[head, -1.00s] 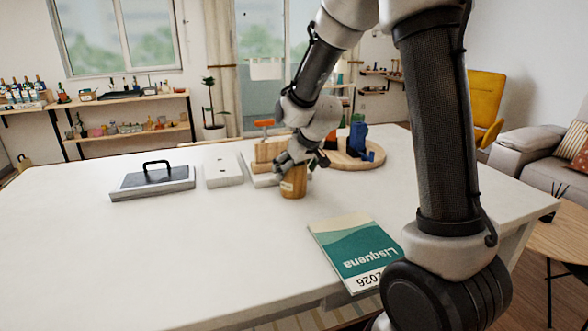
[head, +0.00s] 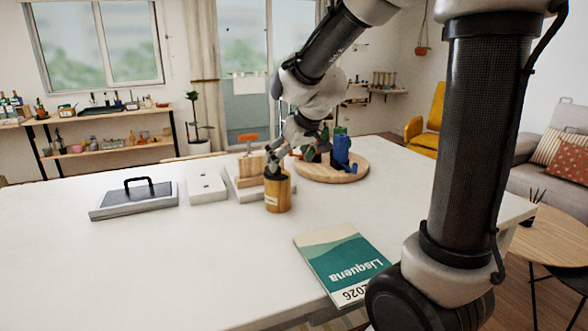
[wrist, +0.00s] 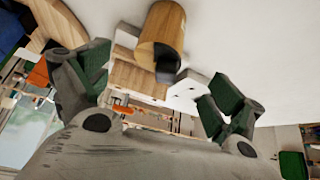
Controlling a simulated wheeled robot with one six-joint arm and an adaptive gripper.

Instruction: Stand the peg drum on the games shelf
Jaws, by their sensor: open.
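The peg drum appears to be the upright wooden cylinder (head: 278,196) with a pale label, standing on the white table (head: 150,260). In the wrist view the drum (wrist: 160,28) shows at top centre, with a dark part at its end. My gripper (head: 290,157) is just above and behind the drum in the head view. In the wrist view its green-padded fingers (wrist: 160,92) are spread wide, with nothing held between them. Wall shelves (head: 388,91) with small wooden things are at the back right; I cannot tell for certain whether one is the games shelf.
A grey case with a black handle (head: 135,199), a white block (head: 207,188) and wooden blocks (head: 250,168) stand left of the drum. A round wooden board (head: 350,174) with a blue object (head: 341,148) is behind right. A calendar (head: 340,262) lies in front.

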